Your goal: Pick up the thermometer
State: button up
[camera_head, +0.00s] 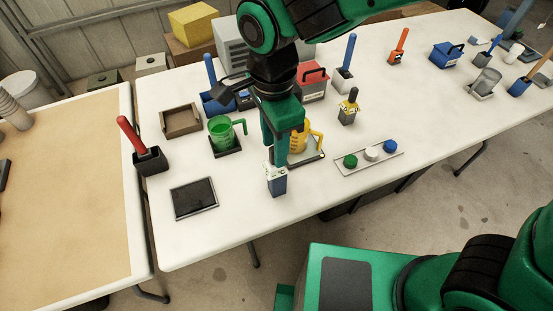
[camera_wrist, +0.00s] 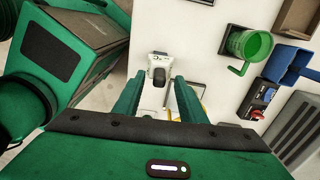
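A small upright device (camera_head: 276,180), dark blue-grey below with a pale, marked top, stands on the white table near its front edge. It appears to be the thermometer, though its markings are too small to read. In the wrist view this device (camera_wrist: 160,62) shows a pale body and a dark rounded part, in line with the space between my fingertips. My gripper (camera_head: 279,163) is just above it in the head view, pointing down. In the wrist view my gripper (camera_wrist: 159,78) has its two green fingers apart, with nothing clearly held. Whether the fingers flank the device is unclear.
A yellow jug (camera_head: 299,140) on a tray stands close behind my gripper. A green jug (camera_head: 221,131) stands to the left, a dark flat panel (camera_head: 194,198) at front left. A rack with green, white and blue caps (camera_head: 371,156) lies right. Bare table surrounds the device's front.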

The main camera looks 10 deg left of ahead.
jog(key=shift+f, duration=0.9)
grip_shut()
jog(key=shift+r, duration=0.1)
